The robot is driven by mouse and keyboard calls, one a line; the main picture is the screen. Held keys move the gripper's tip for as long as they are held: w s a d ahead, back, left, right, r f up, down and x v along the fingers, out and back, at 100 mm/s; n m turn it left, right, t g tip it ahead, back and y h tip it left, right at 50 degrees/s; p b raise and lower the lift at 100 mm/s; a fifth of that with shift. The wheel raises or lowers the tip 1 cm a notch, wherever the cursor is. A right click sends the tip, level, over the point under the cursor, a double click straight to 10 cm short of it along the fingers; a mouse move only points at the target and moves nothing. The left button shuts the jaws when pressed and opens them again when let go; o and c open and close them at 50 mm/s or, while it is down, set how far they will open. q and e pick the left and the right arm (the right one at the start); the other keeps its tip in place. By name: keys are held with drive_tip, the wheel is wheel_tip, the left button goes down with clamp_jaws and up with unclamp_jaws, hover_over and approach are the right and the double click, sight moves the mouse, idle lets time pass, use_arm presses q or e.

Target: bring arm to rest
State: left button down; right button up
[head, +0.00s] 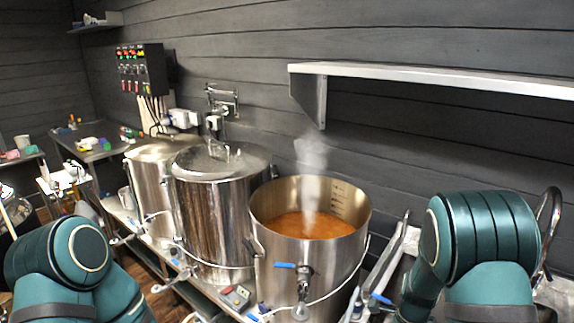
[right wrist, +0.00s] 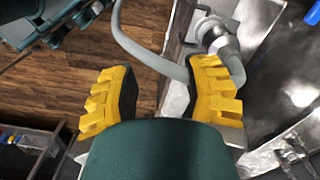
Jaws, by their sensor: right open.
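My right arm (head: 480,235) shows at the lower right of the head view, bent in front of the wall; its gripper is out of that view. In the right wrist view my right gripper (right wrist: 160,90) is open, its two yellow ridged fingers wide apart. Nothing is held between them. A grey hose (right wrist: 150,58) runs across behind the fingers, close to the right one; I cannot tell whether they touch. My left arm (head: 70,260) is folded at the lower left of the head view, and its gripper is not visible.
An open steaming kettle (head: 310,250) of orange-brown liquid stands between my arms, with a blue-handled valve at its front. Two lidded steel vessels (head: 215,215) (head: 150,190) stand left of it. A shelf (head: 430,78) juts from the wall. Wooden floor (right wrist: 70,75) shows below the right gripper.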

drive_tip(key=s+a+f+n+y+b, duration=0.1)
drive_tip(key=s+a+f+n+b, duration=0.1)
drive_tip(key=s+a+f+n, duration=0.4)
drive_tip(key=s+a+f+n+b, duration=0.2)
drive_tip(key=f+n, duration=0.2)
drive_tip(key=f, duration=0.3)
use_arm(q)
wheel_tip(320, 180, down, 7)
drive_tip(key=b, duration=0.2)
drive_tip(key=shift+w+d+f, duration=0.15)
drive_tip(key=shift+d+f, duration=0.05)
use_arm(e)
drive_tip(key=s+a+f+n+t+y, duration=0.2)
drive_tip(key=s+a+f+n+y, duration=0.1)
drive_tip(key=a+n, duration=0.6)
drive_tip(key=shift+s+a+n, duration=0.3)
drive_tip(key=shift+s+a, duration=0.1)
drive_tip(key=shift+s, duration=0.45)
